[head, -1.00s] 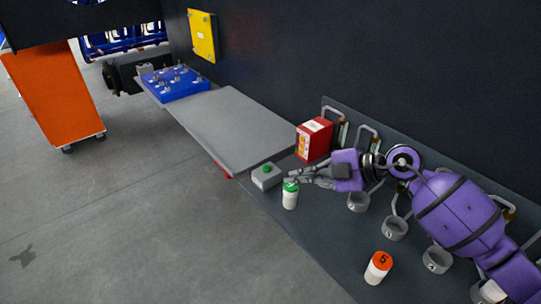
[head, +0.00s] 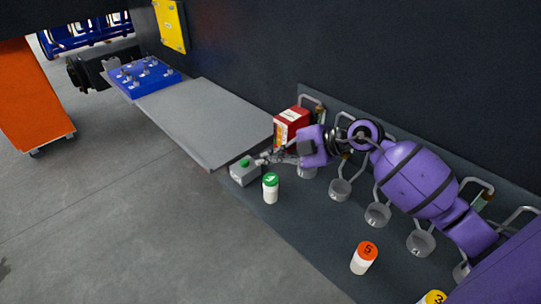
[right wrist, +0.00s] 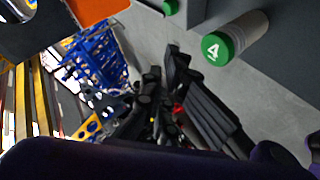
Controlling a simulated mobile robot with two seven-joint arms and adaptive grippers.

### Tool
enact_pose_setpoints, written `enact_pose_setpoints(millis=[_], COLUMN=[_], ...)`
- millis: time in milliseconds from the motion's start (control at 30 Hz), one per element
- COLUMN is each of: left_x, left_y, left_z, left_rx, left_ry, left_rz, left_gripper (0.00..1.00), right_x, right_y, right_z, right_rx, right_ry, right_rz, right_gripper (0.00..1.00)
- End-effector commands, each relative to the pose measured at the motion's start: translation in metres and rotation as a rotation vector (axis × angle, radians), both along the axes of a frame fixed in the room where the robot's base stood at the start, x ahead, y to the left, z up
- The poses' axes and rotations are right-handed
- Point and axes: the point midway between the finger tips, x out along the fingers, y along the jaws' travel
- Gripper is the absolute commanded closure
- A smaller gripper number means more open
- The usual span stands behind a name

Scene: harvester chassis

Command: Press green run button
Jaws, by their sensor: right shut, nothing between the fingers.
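The green run button (head: 244,163) sits on top of a small grey box (head: 244,177) at the near corner of the dark bench. My right gripper (head: 261,160) is shut and empty, with its fingertips just to the right of the button, close to the box. I cannot tell whether they touch it. In the right wrist view the button (right wrist: 171,7) is at the top edge, and my right gripper (right wrist: 165,75) points up the picture below it. My left gripper is not in view.
A white canister with a green lid (head: 270,188) stands just right of the box. An orange-lidded canister (head: 364,258) and several grey ring holders (head: 340,190) are farther right. A red box (head: 291,127) stands behind my gripper. A grey plate (head: 205,120) lies left of it.

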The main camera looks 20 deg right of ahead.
Motion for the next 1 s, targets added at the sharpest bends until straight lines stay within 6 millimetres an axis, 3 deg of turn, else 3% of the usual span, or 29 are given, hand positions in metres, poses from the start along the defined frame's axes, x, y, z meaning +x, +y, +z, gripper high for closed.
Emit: enact_pose_setpoints(millis=[333, 600, 1000], left_x=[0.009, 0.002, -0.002], left_y=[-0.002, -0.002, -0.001], left_z=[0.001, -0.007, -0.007], left_rx=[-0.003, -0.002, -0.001], left_ry=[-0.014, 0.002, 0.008], left_rz=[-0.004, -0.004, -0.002], left_gripper=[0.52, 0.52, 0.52], right_x=[0.044, 0.067, 0.07], right_y=[0.049, 0.043, 0.042], right_z=[-0.036, -0.061, -0.063], right_rx=[0.004, 0.002, 0.001], right_ry=[0.0, 0.002, -0.001], right_rz=[0.001, -0.001, 0.0], right_gripper=[1.0, 1.0, 1.0])
